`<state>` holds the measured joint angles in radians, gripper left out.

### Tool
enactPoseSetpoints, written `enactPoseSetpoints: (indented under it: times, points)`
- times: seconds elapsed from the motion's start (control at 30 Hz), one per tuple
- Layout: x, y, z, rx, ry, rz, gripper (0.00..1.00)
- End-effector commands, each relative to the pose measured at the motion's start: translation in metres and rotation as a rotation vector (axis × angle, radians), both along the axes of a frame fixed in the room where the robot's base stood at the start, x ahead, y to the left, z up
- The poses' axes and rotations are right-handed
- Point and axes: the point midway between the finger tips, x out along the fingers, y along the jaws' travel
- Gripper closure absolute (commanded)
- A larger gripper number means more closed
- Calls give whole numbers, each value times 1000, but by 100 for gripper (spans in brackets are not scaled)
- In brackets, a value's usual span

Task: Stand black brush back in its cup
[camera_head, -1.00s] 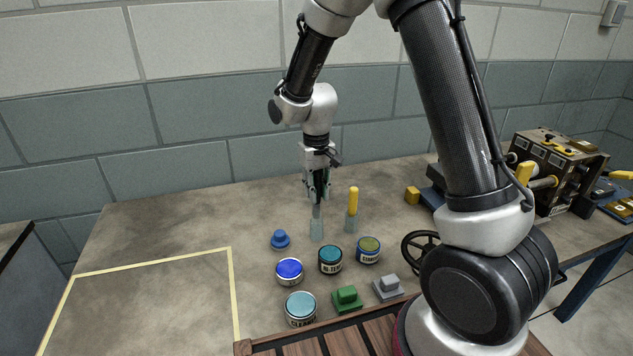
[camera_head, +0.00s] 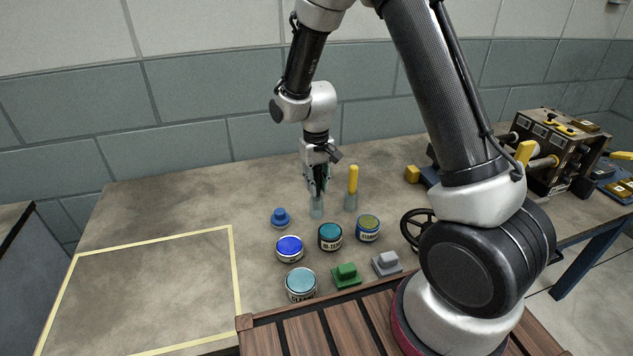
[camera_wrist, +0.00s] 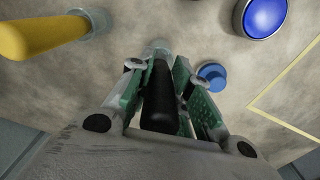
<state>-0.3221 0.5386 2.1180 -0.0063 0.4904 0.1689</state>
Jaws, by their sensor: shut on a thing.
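The black brush (camera_wrist: 160,105) is between the green pads of my gripper (camera_wrist: 158,88) in the wrist view. My gripper is shut on its dark handle. In the head view my gripper (camera_head: 317,190) points down, just above a clear cup (camera_head: 317,208). The cup's rim also shows in the wrist view (camera_wrist: 157,47), at the far end of the brush. The brush looks roughly upright and in line with the cup. Its lower end is hidden, so I cannot tell how deep it sits in the cup.
A yellow-handled brush (camera_head: 353,180) stands in another clear cup (camera_head: 351,203) close on the right. A blue knobbed object (camera_head: 281,217) and several paint tins, one blue-lidded (camera_head: 289,247), stand in front. The yellow-taped area (camera_head: 160,285) at left is clear.

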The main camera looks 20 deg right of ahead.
Motion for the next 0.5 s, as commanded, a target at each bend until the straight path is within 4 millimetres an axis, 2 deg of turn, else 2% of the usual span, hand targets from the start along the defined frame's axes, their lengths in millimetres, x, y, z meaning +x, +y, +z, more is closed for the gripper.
enactPoseSetpoints:
  times: [0.03, 0.07, 0.17, 0.5]
  points:
    - [0, 0, 0, 0, 0, 0, 100]
    - [0, 0, 0, 0, 0, 0, 75]
    - [0, 0, 0, 0, 0, 0, 56]
    - [0, 0, 2, 0, -1, 0, 55]
